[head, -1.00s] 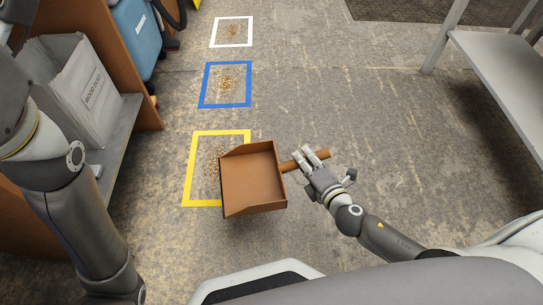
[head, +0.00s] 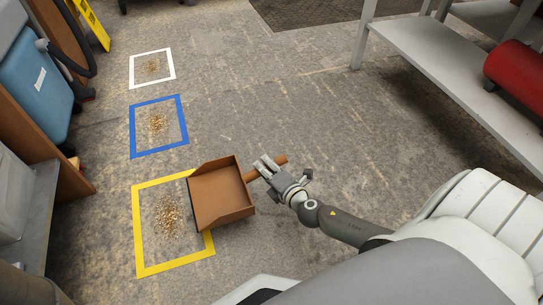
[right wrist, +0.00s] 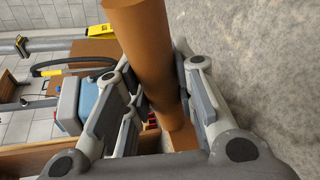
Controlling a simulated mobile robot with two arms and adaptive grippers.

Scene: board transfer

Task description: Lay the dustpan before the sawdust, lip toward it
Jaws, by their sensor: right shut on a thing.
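The brown dustpan (head: 222,197) is right of the yellow-taped square (head: 137,235), its open lip facing left toward the sawdust (head: 170,216). The lip overlaps the square's right edge and top right corner in the picture. The sawdust pile shows whole, left of the lip. I cannot tell whether the pan touches the floor. My right gripper (head: 265,166) is shut around the round handle (head: 280,160). The handle also fills the middle of the right wrist view (right wrist: 140,50), between the fingers. My left gripper is out of view.
Blue (head: 133,132) and white (head: 132,71) taped squares with sawdust lie farther back. A blue machine (head: 35,75) and a shelf (head: 35,215) stand at left. A grey bench (head: 430,65) with a red cylinder (head: 518,75) stands at right. The middle floor is clear.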

